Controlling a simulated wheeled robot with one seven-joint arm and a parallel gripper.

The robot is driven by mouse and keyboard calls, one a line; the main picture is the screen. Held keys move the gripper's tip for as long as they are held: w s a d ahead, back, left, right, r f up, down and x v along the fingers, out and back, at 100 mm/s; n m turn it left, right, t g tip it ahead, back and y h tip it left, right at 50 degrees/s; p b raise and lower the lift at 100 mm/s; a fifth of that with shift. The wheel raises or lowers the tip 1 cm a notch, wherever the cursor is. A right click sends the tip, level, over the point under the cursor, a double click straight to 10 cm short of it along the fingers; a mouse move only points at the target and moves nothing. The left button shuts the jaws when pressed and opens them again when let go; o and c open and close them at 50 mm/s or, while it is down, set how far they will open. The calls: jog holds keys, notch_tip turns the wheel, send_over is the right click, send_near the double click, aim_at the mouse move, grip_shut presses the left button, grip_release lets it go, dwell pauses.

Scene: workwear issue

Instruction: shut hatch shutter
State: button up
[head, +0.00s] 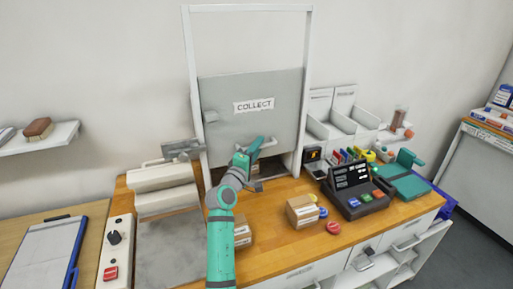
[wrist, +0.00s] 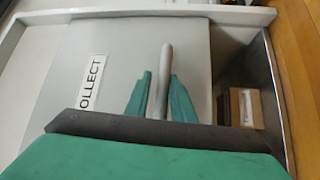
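The hatch shutter (head: 252,108) is a grey panel marked COLLECT in a white upright frame. It is partly down, with an opening below its lower edge. It also fills much of the wrist view (wrist: 110,45), seen turned sideways. Its bar handle (wrist: 163,75) stands out near the lower edge. My gripper (head: 256,146) is at this handle in the head view. In the wrist view its green fingers (wrist: 160,95) lie close on both sides of the bar and look shut on it. The finger contact is partly hidden.
A cardboard box (wrist: 240,107) sits in the opening below the shutter. On the wooden counter (head: 275,237) stand another box (head: 302,211), a dark till (head: 357,188) and a red button (head: 333,227). A control box (head: 116,250) is at left. The space above the shutter is empty.

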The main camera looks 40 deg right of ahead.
jog(key=shift+f, duration=0.1)
jog(key=shift+a, duration=0.15)
jog(key=v, duration=1)
jog(key=shift+a, duration=0.15)
